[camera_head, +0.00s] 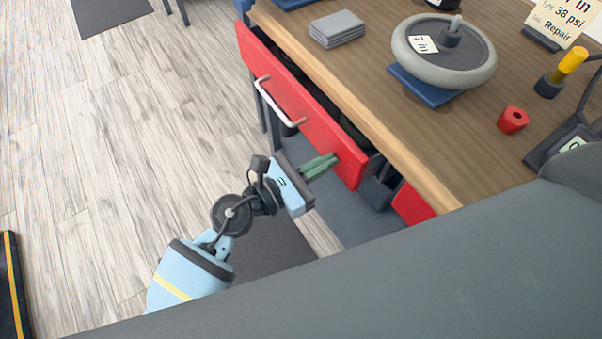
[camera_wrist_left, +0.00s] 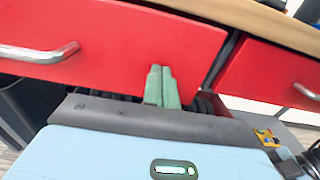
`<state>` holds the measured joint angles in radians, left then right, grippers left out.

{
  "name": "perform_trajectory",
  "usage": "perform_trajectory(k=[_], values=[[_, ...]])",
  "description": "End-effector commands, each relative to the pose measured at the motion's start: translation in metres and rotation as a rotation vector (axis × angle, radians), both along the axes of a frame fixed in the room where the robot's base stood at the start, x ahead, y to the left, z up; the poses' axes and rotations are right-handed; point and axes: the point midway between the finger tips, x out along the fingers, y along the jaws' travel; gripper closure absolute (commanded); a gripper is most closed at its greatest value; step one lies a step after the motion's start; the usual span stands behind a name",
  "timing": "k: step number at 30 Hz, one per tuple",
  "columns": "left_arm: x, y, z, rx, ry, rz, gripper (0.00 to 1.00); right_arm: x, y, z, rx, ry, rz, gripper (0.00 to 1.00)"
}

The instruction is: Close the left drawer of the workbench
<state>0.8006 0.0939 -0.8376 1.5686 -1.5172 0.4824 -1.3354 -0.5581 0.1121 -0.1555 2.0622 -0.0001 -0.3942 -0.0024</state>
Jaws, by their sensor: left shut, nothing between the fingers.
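The left drawer (camera_head: 305,110) of the workbench has a red front with a pale bar handle (camera_head: 280,103), and it stands out a little from under the wooden top (camera_head: 400,140). Its red front also fills the upper left of the left wrist view (camera_wrist_left: 120,45). My left gripper (camera_head: 328,162) has its green fingers shut together and empty, at the drawer front's near right part, right of the handle. In the left wrist view the fingertips (camera_wrist_left: 161,72) overlap the lower right of the front; I cannot tell whether they touch it. My right gripper is not in view.
A second red drawer (camera_head: 411,204) is beside it, partly hidden by my grey body. On the bench top are a wheel (camera_head: 444,50) on a blue pad, grey plates (camera_head: 337,27), a red nut (camera_head: 513,120) and a yellow-handled tool (camera_head: 567,66).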

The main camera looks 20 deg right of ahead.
Motion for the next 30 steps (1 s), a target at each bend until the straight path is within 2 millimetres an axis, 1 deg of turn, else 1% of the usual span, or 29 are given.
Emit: perform_trajectory(k=[1, 6, 12, 18, 30], values=[[0.002, -0.010, -0.001, -0.001, 0.001, -0.001, 1.00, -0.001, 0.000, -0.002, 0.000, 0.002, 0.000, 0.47], [0.009, -0.033, -0.001, 0.000, -0.001, -0.001, 1.00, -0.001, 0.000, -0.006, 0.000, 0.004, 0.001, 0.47], [0.013, -0.048, -0.001, 0.000, 0.000, 0.001, 1.00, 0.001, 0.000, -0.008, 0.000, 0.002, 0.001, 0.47], [0.014, -0.053, 0.000, 0.000, -0.001, 0.001, 1.00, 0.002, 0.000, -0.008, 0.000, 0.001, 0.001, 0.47], [0.015, -0.053, 0.002, -0.003, -0.004, 0.002, 1.00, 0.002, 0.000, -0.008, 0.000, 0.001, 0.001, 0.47]])
